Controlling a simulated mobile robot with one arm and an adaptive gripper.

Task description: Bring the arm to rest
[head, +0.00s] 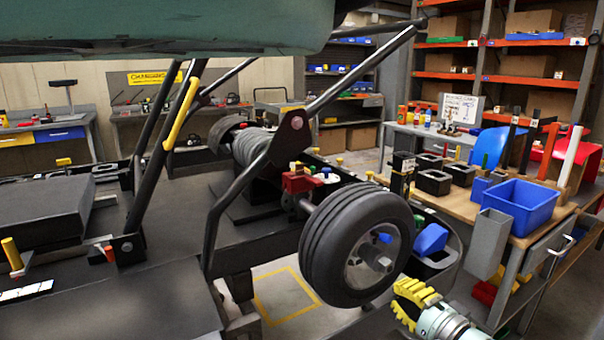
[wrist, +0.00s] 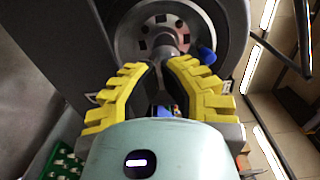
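My gripper (head: 418,300) is at the bottom right of the head view, in front of and below the black kart wheel (head: 358,243). Its yellow ribbed fingers also show in the wrist view (wrist: 160,72). They stand apart with nothing held between them, so it is open. The wheel with its grey hub (wrist: 165,38) lies beyond the fingertips in the wrist view. The fingers appear clear of it, though the exact gap is hard to tell. Only the end of my arm shows at the bottom edge of the head view.
A wooden workbench on the right holds a blue bin (head: 520,207), with a grey holder (head: 487,243) on its near side. A blue object (head: 431,239) sits in a dark container beside the wheel. The kart frame fills the left. Yellow-marked floor (head: 285,297) shows below.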

